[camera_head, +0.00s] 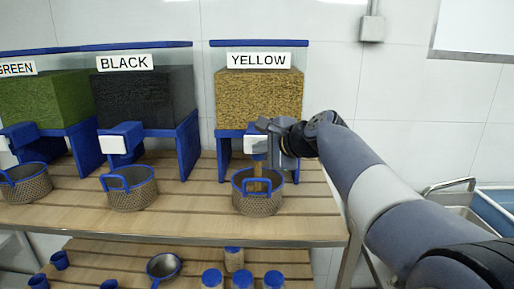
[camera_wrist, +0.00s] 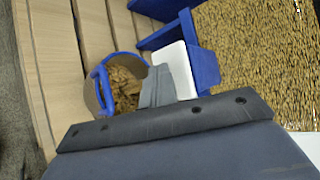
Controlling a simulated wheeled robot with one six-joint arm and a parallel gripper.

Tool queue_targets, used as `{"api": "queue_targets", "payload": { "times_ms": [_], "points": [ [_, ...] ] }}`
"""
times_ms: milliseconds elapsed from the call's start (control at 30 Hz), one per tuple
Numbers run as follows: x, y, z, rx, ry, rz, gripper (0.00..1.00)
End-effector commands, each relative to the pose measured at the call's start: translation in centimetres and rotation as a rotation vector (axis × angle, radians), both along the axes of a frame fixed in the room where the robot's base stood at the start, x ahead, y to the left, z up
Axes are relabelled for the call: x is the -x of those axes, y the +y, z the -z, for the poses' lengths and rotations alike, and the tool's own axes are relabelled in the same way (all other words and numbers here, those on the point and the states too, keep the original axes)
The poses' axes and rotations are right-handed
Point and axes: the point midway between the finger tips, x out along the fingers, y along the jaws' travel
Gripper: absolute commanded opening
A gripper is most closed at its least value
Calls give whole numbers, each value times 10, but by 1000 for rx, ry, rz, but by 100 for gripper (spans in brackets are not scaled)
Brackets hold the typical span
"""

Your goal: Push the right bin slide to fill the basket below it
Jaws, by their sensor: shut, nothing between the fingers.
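The right bin (camera_head: 258,97), labelled YELLOW, holds yellow-brown grains; its grains also show in the wrist view (camera_wrist: 262,55). Its white slide plate (camera_head: 252,146) sits at the front of the blue chute below it, and shows in the wrist view (camera_wrist: 172,57). My gripper (camera_head: 262,128) is shut and empty, its tips at the slide plate; in the wrist view the fingers (camera_wrist: 157,85) overlap the plate and seem to touch it. A mesh basket (camera_head: 258,205) with a blue rim stands below. Brown grains pour into it, and grains cover its inside (camera_wrist: 124,88).
A BLACK bin (camera_head: 145,98) and a GREEN bin (camera_head: 42,98) stand to the left, with baskets (camera_head: 130,190) in front. The lower shelf holds blue-lidded jars (camera_head: 243,279) and a pan (camera_head: 163,266). A sink (camera_head: 465,205) is at the right.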

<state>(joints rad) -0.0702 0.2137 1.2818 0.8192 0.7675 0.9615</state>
Motion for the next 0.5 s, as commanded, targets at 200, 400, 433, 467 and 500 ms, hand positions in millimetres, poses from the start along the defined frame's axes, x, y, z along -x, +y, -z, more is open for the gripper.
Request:
{"api": "queue_targets", "payload": {
  "times_ms": [200,400,433,467,500],
  "points": [
    [-1,-1,0,1,-1,2,0],
    [2,0,0,0,-1,1,0],
    [3,0,0,0,-2,1,0],
    [4,0,0,0,-2,1,0],
    [6,0,0,0,-2,1,0]
  ]
}}
